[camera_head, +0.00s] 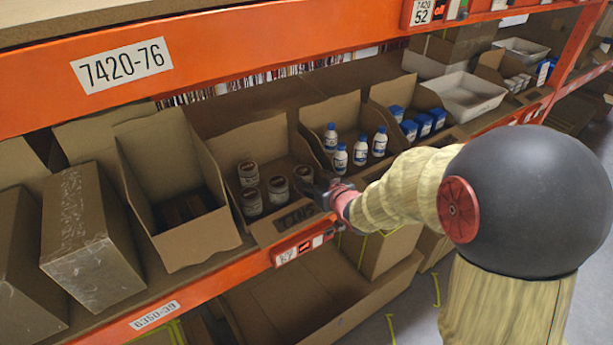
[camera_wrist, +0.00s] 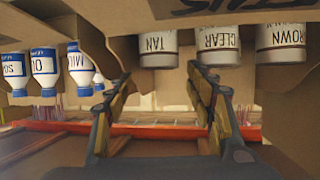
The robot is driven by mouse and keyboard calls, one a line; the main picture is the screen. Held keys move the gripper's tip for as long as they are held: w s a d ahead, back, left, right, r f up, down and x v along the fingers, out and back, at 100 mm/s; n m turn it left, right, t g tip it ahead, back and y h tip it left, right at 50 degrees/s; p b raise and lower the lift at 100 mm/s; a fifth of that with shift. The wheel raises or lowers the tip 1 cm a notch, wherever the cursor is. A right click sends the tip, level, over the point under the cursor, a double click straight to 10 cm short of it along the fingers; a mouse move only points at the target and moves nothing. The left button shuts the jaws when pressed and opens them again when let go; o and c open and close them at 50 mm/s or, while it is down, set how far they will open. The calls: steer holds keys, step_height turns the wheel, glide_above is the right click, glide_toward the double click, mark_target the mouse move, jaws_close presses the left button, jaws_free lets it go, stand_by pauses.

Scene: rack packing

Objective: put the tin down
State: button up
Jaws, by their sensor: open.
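Several tins with pale labels (camera_head: 278,190) stand upright in an open cardboard bin in the head view. The wrist view is upside down and shows tins labelled TAN (camera_wrist: 158,45), CLEAR (camera_wrist: 217,39) and BROWN (camera_wrist: 280,38) in a row. My gripper (camera_head: 321,188) is at the front right of the tin bin, beside the tins. In the wrist view my gripper (camera_wrist: 160,76) has its fingers spread apart with nothing held between them. The TAN tin appears beyond the gap between the fingertips, and no contact is visible.
White bottles with blue caps (camera_head: 360,151) stand in the bin to the right. An open cardboard bin with dark contents (camera_head: 180,208) is to the left, beside a taped box (camera_head: 85,240). The orange shelf beam (camera_head: 225,285) runs along the front, and another crosses above.

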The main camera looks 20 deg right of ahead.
steer(key=v, duration=0.5)
steer(key=shift+s+d+r, duration=0.1)
steer(key=shift+s+r, duration=0.15)
steer(key=s+d+r+m+g+h, duration=0.25)
steer(key=s+r+g+h, duration=0.2)
steer(key=s, duration=0.85)
steer(key=s+a+g+y, duration=0.1)
steer(key=s+a, duration=0.1)
steer(key=s, duration=0.6)
steer(key=s+a+r+g+y, duration=0.1)
steer(key=s+a+g, duration=0.1)
steer(key=s, duration=0.7)
steer(key=shift+a+r+n, duration=0.2)
steer(key=shift+r+n, duration=0.05)
steer(key=shift+n, duration=0.1)
steer(key=shift+f+b, duration=0.15)
steer(key=shift+b, duration=0.15)
step_height(320, 180, down, 28)
steer(key=b, duration=2.7)
steer(key=shift+r+b, duration=0.2)
steer(key=shift+b, duration=0.1)
steer(key=shift+w, duration=0.1)
steer(key=shift+c, duration=0.5)
